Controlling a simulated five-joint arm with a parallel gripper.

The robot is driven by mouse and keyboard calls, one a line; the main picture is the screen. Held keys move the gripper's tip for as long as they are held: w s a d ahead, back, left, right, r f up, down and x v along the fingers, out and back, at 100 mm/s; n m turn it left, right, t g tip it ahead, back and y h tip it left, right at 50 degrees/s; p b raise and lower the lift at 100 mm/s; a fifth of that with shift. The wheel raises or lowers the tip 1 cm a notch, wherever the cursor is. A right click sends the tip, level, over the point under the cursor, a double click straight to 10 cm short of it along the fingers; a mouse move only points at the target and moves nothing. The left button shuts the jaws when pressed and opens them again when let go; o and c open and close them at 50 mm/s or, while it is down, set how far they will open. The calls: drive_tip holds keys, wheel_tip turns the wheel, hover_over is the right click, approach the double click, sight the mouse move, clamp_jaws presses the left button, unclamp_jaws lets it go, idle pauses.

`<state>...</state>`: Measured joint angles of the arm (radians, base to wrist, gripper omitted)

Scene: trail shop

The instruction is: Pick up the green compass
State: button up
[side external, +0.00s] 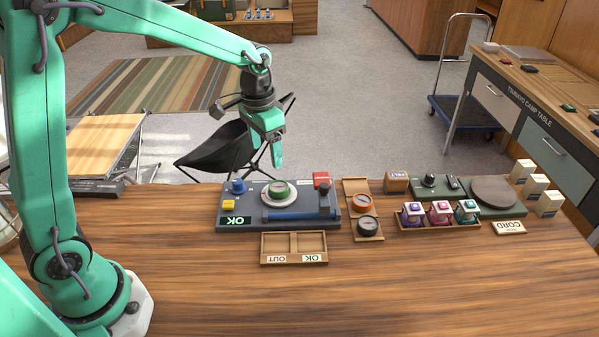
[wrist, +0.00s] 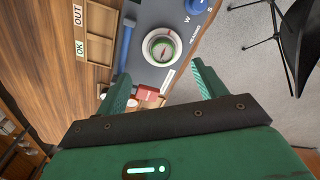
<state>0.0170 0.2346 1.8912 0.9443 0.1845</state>
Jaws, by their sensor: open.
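The green compass (side external: 278,188) sits in a round pale holder (side external: 281,199) on the grey test unit (side external: 230,221). In the wrist view the green compass (wrist: 162,46) shows a white dial inside its green ring, beyond my fingertips. My gripper (side external: 276,150) hangs above and behind the unit, apart from the compass. In the wrist view my gripper (wrist: 163,80) is open and empty, with its two fingers wide apart. Nothing hides the compass in either view.
An orange compass (side external: 362,202) and a black compass (side external: 367,225) sit in a wooden tray at right. The unit carries a blue knob (side external: 237,187), a red block (side external: 321,178) and a blue bar (side external: 300,214). A two-compartment tray (side external: 293,262) lies in front. The front tabletop is clear.

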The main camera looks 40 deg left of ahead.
hover_over(278, 186)
drive_tip(key=shift+g, duration=0.4)
wheel_tip(278, 186, down, 4)
drive_tip(key=shift+f, duration=1.5)
drive_tip(key=shift+f, duration=2.55)
drive_tip(key=c, duration=1.1)
drive_tip(key=shift+r, duration=0.2)
drive_tip(key=shift+c, duration=0.2)
